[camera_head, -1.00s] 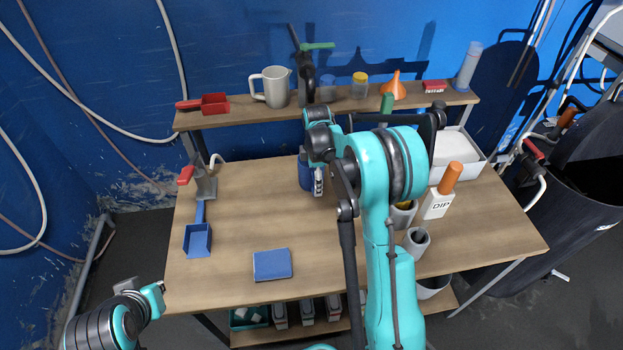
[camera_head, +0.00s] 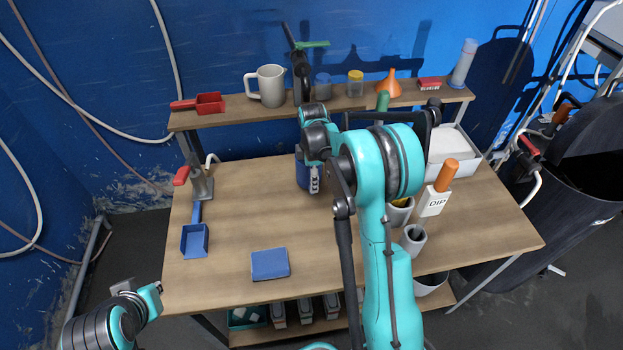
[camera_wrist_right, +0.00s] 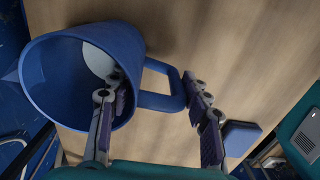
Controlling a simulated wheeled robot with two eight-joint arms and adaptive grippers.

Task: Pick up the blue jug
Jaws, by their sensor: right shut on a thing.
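The blue jug (camera_head: 303,176) stands towards the back middle of the table, partly hidden behind my right gripper (camera_head: 314,182). In the right wrist view the jug (camera_wrist_right: 50,85) opens towards the camera, with its handle on the right. My right gripper (camera_wrist_right: 148,92) is shut on the jug: one finger reaches inside the mouth, the other is outside by the handle. I cannot tell whether the jug is clear of the table. My left gripper (camera_head: 150,298) is off the table's front left corner; its fingers are not clear.
A blue scoop (camera_head: 195,240) and a blue box (camera_head: 270,264) lie on the table. A grey jug (camera_head: 270,86), yellow-lidded jar (camera_head: 355,83) and orange funnel (camera_head: 388,84) stand on the back shelf. A DIP bottle (camera_head: 432,202) and white tray (camera_head: 455,160) are right.

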